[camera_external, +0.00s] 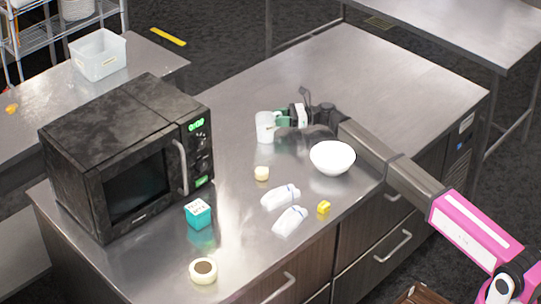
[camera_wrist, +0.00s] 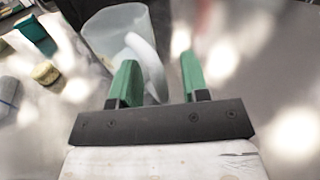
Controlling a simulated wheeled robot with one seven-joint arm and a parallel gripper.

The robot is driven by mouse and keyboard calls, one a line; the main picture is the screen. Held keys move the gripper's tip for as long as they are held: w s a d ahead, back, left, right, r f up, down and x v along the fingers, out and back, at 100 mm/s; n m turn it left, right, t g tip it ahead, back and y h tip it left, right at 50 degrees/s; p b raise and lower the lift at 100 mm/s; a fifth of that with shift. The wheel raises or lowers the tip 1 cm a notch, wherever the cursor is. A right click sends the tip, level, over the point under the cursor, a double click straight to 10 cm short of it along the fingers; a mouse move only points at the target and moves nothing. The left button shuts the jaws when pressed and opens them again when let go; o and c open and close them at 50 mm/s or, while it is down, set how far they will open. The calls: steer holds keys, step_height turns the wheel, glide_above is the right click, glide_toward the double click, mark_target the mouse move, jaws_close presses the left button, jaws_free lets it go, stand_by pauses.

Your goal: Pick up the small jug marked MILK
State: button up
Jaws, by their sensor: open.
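A pale, translucent jug (camera_external: 265,128) stands upright on the steel counter, beyond the white bowl; no MILK mark is legible. In the wrist view the jug (camera_wrist: 112,32) is at the upper left, with its curved white handle (camera_wrist: 147,58) toward my gripper. My gripper (camera_wrist: 160,78) has its two green fingers apart. The left finger overlaps the jug and the handle's lower part, and the handle shows just right of it, toward the gap. I cannot tell whether they touch. In the external view my gripper (camera_external: 283,119) is close beside the jug's right side.
A white bowl (camera_external: 332,157) stands near my forearm. Two white packages (camera_external: 285,208), a small yellow item (camera_external: 323,208), a cream piece (camera_external: 262,173), a teal box (camera_external: 199,214) and a round container (camera_external: 203,271) are nearer. A black microwave (camera_external: 130,150) is left. The far counter (camera_external: 350,65) is clear.

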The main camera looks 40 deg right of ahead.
mark_target(280, 111)
jaws_close()
steer(key=shift+r, duration=0.15)
steer(key=shift+r, duration=1.2)
steer(key=shift+s+a+r, duration=0.1)
steer(key=shift+r, duration=0.35)
steer(key=shift+s+a+r, duration=0.1)
steer(key=shift+r, duration=0.3)
steer(key=s+a+r, duration=0.5)
steer(key=a+r, duration=0.1)
steer(key=a, duration=0.3)
steer(key=shift+s+a+r, duration=0.15)
steer(key=shift+a+r, duration=0.1)
steer(key=shift+a, duration=0.1)
